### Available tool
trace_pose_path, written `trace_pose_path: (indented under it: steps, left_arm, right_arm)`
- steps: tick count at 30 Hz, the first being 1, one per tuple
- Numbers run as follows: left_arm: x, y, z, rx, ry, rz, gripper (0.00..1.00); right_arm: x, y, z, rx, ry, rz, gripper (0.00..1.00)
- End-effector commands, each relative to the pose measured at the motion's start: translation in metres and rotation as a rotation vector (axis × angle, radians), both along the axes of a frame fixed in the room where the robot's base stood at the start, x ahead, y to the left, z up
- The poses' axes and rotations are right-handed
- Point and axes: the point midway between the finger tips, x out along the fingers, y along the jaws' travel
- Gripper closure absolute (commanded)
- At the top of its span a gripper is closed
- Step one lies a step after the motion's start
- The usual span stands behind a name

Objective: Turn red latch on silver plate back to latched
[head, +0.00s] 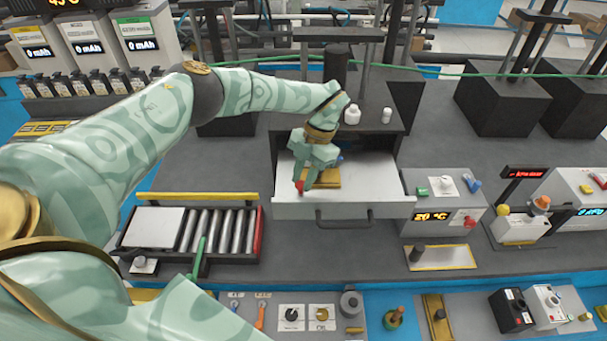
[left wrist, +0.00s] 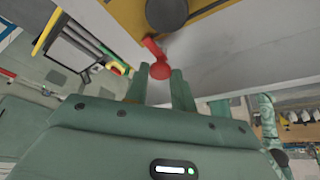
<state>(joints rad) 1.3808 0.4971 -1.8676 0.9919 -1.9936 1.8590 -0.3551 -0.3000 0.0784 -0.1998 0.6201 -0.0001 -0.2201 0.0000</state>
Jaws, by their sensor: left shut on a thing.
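The red latch (head: 299,187) shows as a small red spot at the left of the pale silver surface (head: 372,188) of the pulled-out drawer. In the left wrist view the red latch (left wrist: 161,69) has a round end and a short arm slanting up and left against a grey-silver surface (left wrist: 205,45). My left gripper (head: 305,183) reaches down from above at this spot. In the left wrist view its two fingers (left wrist: 160,82) are at the latch's round end, shut on it. The fingers partly hide the latch in the head view. My right gripper is not in view.
The drawer handle (head: 345,218) sticks out in front. White bottles (head: 352,115) stand behind. A rack of metal rollers (head: 205,231) stands at left, a control box with a temperature display (head: 437,215) at right.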

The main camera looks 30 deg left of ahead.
Motion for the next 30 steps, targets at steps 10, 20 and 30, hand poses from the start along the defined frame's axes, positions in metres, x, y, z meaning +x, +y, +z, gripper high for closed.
trace_pose_path:
  steps: [10, 20, 30]
  left_arm:
    - [0.000, 0.000, 0.000, -0.001, -0.001, -0.004, 0.98]
    - [0.000, 0.000, 0.000, 0.000, 0.000, -0.003, 0.53]
    - [0.017, -0.004, 0.036, 0.002, -0.006, -0.002, 0.53]
  right_arm:
    - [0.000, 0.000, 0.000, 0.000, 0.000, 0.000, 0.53]
    - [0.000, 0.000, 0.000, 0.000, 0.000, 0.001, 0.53]
    - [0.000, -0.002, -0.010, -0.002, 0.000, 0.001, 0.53]
